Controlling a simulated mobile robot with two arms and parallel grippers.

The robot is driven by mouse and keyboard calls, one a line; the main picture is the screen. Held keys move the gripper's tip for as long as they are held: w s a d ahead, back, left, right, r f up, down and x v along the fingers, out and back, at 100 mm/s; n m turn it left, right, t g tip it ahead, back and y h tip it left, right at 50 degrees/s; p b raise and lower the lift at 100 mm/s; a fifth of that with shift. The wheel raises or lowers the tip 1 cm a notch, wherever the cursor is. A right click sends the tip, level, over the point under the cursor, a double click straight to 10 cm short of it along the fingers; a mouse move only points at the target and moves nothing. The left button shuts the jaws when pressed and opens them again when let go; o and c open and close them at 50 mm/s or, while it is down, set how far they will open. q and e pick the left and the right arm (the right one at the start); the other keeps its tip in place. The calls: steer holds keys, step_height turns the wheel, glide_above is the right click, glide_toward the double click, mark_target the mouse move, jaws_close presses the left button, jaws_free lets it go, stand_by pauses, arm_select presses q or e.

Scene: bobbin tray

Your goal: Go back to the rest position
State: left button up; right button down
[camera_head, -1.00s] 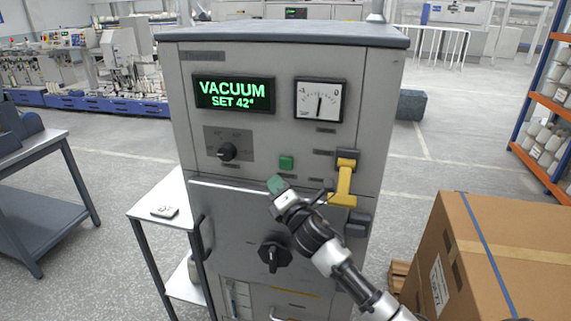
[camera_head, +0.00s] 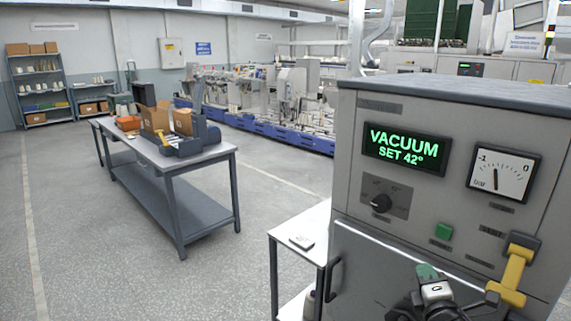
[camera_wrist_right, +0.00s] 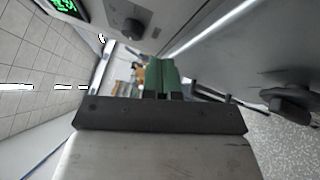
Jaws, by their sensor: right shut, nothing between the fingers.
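My right gripper (camera_head: 428,272), with green fingertips, shows at the bottom right of the head view, in front of the grey vacuum cabinet (camera_head: 345,205). In the picture it lies below the green button (camera_head: 443,231) and left of the yellow lever (camera_head: 513,272). In the right wrist view its green fingers (camera_wrist_right: 162,75) are together, with nothing between them. The cabinet's lit display reads "VACUUM SET 42°" (camera_head: 405,150). I cannot tell how far the fingertips are from the cabinet front. My left gripper is not in view.
A small white side table (camera_head: 310,225) with a small flat object (camera_head: 301,243) stands left of the cabinet. Further left is a grey workbench (camera_head: 205,158) with cardboard boxes (camera_head: 155,117) on it. The floor between and in front of them is open. Machines stand behind.

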steer(key=s+a+f+m+g, duration=0.45)
steer(key=s+f+m, duration=0.25)
steer(key=s+f, duration=0.2)
steer(key=s+a+f+m+g+y, duration=0.1)
steer(key=s+a+f+m+g, duration=0.25)
steer(key=s, duration=0.45)
steer(key=s+a+f+m+g+y, duration=0.1)
steer(key=s+a+f+m+g, duration=0.2)
steer(key=s, duration=0.5)
steer(key=s+a+f+m+g+y, duration=0.1)
steer(key=s+a+f+m+g, duration=0.2)
steer(key=s, duration=0.5)
step_height(320, 180, down, 26)
steer(key=g+b, duration=0.2)
steer(key=g, duration=0.1)
steer(key=s+d+f+b, duration=0.2)
steer(key=s+f, duration=1.4)
steer(key=f, duration=0.2)
steer(key=shift+s+d+f+m+g, duration=0.2)
steer(key=shift+s+d+m+g, duration=0.1)
steer(key=shift+m+g, duration=0.1)
